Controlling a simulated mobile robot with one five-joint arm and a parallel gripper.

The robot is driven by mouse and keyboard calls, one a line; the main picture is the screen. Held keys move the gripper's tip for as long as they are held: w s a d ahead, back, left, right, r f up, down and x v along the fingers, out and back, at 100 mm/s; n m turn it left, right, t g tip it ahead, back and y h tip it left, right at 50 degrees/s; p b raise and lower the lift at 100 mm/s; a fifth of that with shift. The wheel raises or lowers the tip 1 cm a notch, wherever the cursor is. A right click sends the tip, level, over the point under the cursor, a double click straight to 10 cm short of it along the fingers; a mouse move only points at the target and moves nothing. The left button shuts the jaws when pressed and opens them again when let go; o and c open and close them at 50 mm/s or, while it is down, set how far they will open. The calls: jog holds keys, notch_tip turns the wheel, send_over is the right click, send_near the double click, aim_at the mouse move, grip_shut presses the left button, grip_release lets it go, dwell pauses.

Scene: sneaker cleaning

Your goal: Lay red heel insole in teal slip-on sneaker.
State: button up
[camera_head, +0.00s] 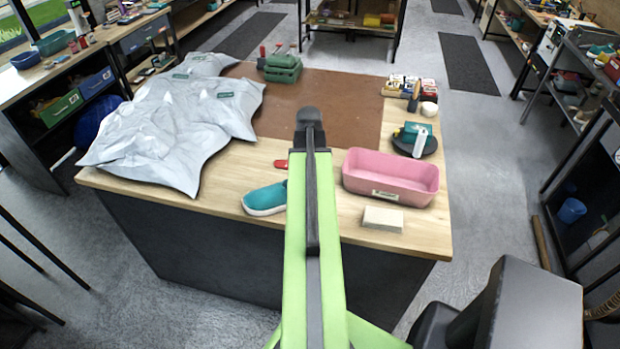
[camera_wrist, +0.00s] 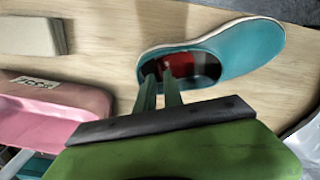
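The teal slip-on sneaker (camera_head: 265,199) lies on the wooden table top left of my arm. In the wrist view the sneaker (camera_wrist: 245,48) has its toe to the right. A red piece (camera_wrist: 180,65), which looks like the heel insole, lies inside its opening. My gripper's fingers (camera_wrist: 160,78) reach into the heel end of the opening, with a gap between them. Their tips are beside or over the red piece; contact cannot be told. In the head view my arm hides the fingers. A small red flat thing (camera_head: 281,164) lies behind the sneaker, partly hidden by my arm.
A pink tray (camera_head: 390,182) stands right of my arm, with a beige block (camera_head: 383,219) in front. Grey bags (camera_head: 180,115) cover the table's left. A brown mat (camera_head: 335,95) lies behind. A teal brush-like object (camera_head: 412,132) sits on a dark disc at the right.

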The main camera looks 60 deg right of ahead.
notch_tip(320, 180, up, 8)
jog(key=p, duration=0.6)
jog(key=shift+w+a, duration=0.1)
jog(key=w+a+n, duration=0.3)
jog(key=w+a, duration=0.6)
jog(key=a, duration=0.4)
jog(key=w+a+n, duration=0.3)
jog(key=w+a, duration=0.7)
jog(key=a, duration=0.2)
jog(key=w+a+n, duration=0.2)
jog(key=a+n, duration=0.2)
jog(key=a, duration=1.9)
jog(key=shift+w+a, duration=0.3)
jog(key=shift+a, duration=0.05)
